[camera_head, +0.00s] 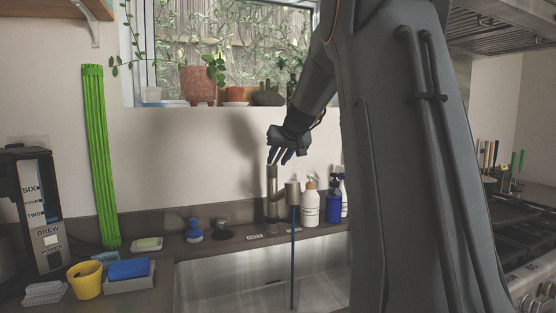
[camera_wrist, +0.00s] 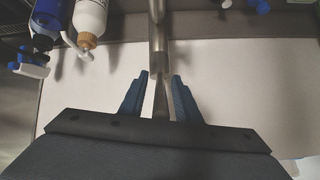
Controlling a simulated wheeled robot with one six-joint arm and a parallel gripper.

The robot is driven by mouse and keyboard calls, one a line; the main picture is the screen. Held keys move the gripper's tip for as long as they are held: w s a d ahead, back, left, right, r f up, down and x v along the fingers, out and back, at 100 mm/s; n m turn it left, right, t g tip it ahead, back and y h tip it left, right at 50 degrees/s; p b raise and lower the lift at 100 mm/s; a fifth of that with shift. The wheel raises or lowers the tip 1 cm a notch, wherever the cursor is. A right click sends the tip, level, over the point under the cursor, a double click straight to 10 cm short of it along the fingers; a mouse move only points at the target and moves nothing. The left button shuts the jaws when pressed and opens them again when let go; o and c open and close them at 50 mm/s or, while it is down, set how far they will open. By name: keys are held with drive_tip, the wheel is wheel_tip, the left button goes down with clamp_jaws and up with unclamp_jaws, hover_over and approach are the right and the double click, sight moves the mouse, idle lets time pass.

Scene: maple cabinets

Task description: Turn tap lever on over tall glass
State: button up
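The metal tap (camera_head: 272,190) stands at the back edge of the sink, its spout head (camera_head: 292,194) over the basin. A thin blue vertical line (camera_head: 293,255), like a stream of water, runs from the spout into the sink. My gripper (camera_head: 279,159) is at the top of the tap, pointing down. In the wrist view my gripper (camera_wrist: 161,75) has its two blue fingers apart, with the narrow metal top part of the tap (camera_wrist: 160,98) between them. Light gaps show beside it, so I see no firm grip. I cannot make out a tall glass; the basin's lower part is cut off.
White (camera_head: 310,204) and blue (camera_head: 334,203) pump bottles stand close right of the tap. A blue-handled brush (camera_head: 194,232) and a dark stopper (camera_head: 222,229) lie left. A window sill with pots (camera_head: 198,85) is above. My arm hides the sink's right side.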

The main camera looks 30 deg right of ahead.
drive_tip(key=b+v, duration=0.1)
drive_tip(key=v, duration=0.6)
drive_tip(key=shift+s+r, duration=0.2)
drive_tip(key=shift+s, duration=0.05)
